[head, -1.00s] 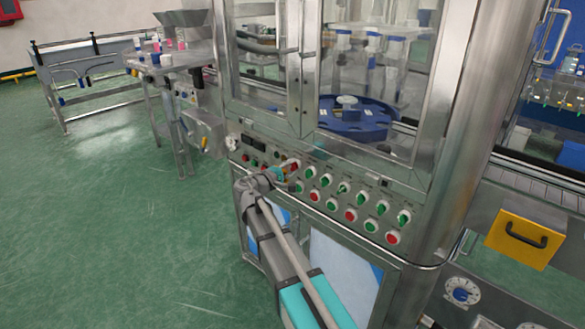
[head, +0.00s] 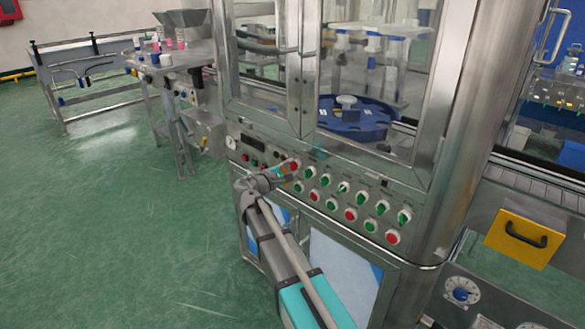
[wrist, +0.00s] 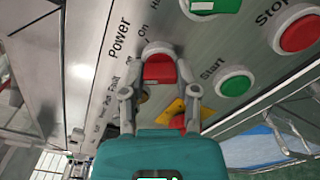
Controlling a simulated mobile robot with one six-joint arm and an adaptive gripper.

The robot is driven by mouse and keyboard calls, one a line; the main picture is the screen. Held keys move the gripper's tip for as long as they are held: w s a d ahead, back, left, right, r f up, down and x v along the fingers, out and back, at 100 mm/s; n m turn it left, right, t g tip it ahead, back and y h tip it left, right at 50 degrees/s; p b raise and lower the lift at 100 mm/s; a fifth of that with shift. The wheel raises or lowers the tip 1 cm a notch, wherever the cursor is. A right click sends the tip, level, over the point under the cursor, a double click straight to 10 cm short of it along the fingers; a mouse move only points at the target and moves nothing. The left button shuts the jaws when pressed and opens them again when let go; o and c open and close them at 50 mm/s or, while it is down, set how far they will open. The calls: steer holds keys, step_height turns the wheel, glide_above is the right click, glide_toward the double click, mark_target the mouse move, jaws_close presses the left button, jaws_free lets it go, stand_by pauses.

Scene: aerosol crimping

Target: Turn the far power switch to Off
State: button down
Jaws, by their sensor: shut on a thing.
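The red power switch (wrist: 159,72) sits in a pale round collar on the steel panel, by the printed word Power. The wrist view shows my gripper (wrist: 160,92) with one finger on each side of the switch, shut on it. An "On" label stands just above it; a smaller label at its left is too blurred to read. In the head view my gripper (head: 288,170) is at the left part of the control panel, and my wrist hides part of the panel there.
A green start button (wrist: 235,82) and a red stop button (wrist: 298,32) lie right of the switch. Several green and red controls run right along the panel. A blue turntable (head: 352,122) stands behind glass.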

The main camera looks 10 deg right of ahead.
steer(key=shift+c, duration=1.8)
jaws_free()
steer(key=v, duration=1.2)
